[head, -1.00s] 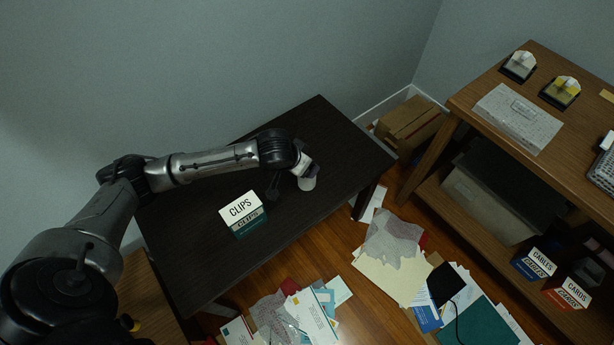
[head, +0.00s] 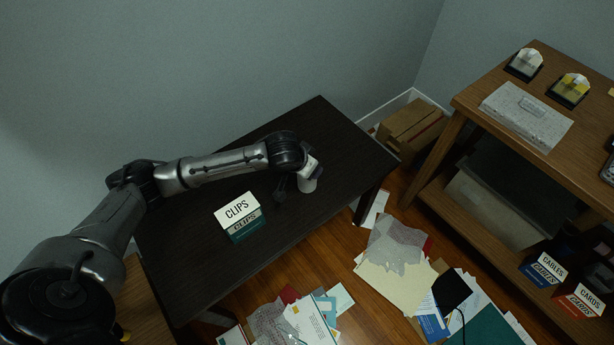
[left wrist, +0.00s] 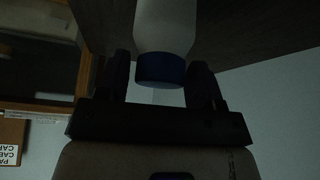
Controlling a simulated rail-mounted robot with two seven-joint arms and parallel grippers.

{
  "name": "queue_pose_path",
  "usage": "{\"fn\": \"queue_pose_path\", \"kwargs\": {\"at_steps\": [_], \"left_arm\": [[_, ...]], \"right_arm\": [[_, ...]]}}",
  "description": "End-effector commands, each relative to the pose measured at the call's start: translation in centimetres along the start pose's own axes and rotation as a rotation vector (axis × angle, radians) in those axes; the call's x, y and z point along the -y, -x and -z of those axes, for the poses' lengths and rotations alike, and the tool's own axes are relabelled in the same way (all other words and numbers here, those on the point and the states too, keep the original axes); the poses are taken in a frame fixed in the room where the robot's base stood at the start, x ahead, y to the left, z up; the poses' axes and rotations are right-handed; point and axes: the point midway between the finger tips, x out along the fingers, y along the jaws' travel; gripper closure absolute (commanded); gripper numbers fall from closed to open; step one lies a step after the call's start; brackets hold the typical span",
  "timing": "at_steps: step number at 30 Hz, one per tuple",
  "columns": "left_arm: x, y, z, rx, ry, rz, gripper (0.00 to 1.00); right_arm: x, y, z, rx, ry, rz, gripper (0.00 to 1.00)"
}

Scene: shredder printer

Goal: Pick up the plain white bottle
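The white bottle (head: 309,184) is at the right part of the dark table (head: 210,262), partly hidden by my left arm in the head view. In the left wrist view the bottle (left wrist: 166,24) has a plain white body and a dark blue cap. My left gripper (left wrist: 160,75) has one finger on each side of the cap, with a narrow gap at the left finger. It looks open around the cap; contact on the right side is hard to tell. In the head view the left gripper (head: 290,188) is small and dark beside the bottle. My right gripper is not in view.
A CLIPS box (head: 238,216) stands on the table left of the bottle. A wooden shelf (head: 480,92) at the right holds a grey box and several small items. Papers (head: 395,270) litter the floor. The table's back half is clear.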

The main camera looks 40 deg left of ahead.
Motion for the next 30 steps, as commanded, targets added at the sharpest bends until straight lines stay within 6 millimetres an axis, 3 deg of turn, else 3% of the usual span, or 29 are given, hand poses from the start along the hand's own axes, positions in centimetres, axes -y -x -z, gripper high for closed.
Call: {"fn": "queue_pose_path", "kwargs": {"at_steps": [2, 16, 25, 26, 30], "left_arm": [[0.0, 0.0, 0.0, 0.0, 0.0, 0.0, 0.47], [0.0, 0.0, -0.1, 0.001, 0.0, 0.001, 0.92], [0.0, 0.1, 0.1, 0.001, 0.0, 0.001, 0.93], [0.0, 0.3, 0.1, 0.001, 0.0, 0.001, 0.99], [0.0, 1.2, 0.7, 0.0, 0.001, 0.0, 1.0]], "right_arm": [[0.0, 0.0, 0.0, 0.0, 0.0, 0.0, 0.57], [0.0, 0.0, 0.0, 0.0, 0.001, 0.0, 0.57], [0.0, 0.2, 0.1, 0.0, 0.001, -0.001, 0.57], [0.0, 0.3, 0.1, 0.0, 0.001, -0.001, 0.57], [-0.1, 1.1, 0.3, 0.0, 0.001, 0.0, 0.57]]}}
